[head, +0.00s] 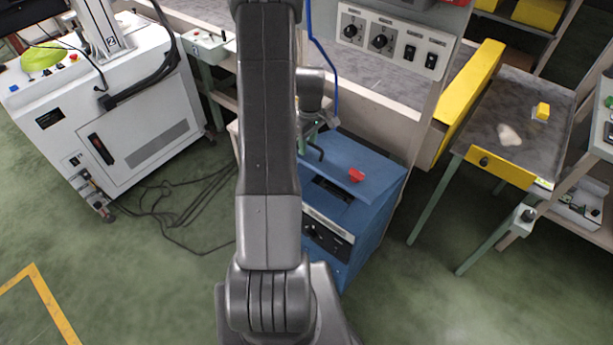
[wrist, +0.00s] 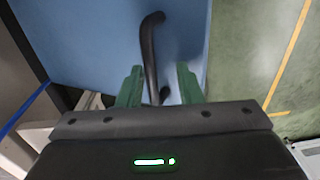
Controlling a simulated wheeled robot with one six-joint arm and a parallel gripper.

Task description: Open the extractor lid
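The extractor is a blue box (head: 375,212) standing on the floor behind my arm. Its flat blue lid (head: 345,150) looks shut and fills much of the wrist view (wrist: 90,40). A curved black handle (wrist: 148,45) on the lid runs down the wrist view between my fingers. My gripper (wrist: 160,88) is open, with one green finger on each side of the handle and gaps visible on both sides. In the head view my gripper (head: 318,148) is over the lid's left part, partly hidden by my arm.
A red knob-like piece (head: 356,175) is on the blue box. A grey bench (head: 380,110) with a switch panel (head: 393,45) stands close behind it. A white machine (head: 130,120) stands left, with black cables (head: 190,200) on the floor. A yellow-edged table (head: 530,110) is right.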

